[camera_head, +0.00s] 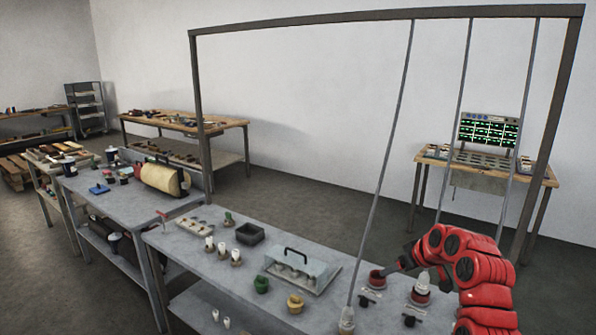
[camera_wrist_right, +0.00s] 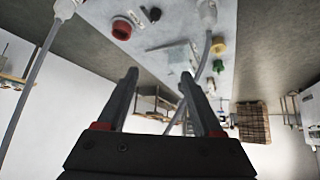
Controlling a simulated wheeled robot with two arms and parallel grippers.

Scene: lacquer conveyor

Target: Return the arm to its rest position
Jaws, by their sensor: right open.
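My red right arm (camera_head: 482,275) comes in at the lower right of the head view and bends over the right end of the grey workbench (camera_head: 340,232). Its dark gripper (camera_head: 385,272) points left, close to a red round container on the bench; whether they touch is unclear. In the right wrist view the two fingers of the gripper (camera_wrist_right: 160,90) are spread apart with nothing between them. My left gripper is in neither view.
On the bench are a clear cover with a black handle (camera_head: 300,267), a dark open box (camera_head: 250,233), a green piece (camera_head: 261,284) and a yellow piece (camera_head: 295,303). Cables hang from the metal frame (camera_head: 390,14).

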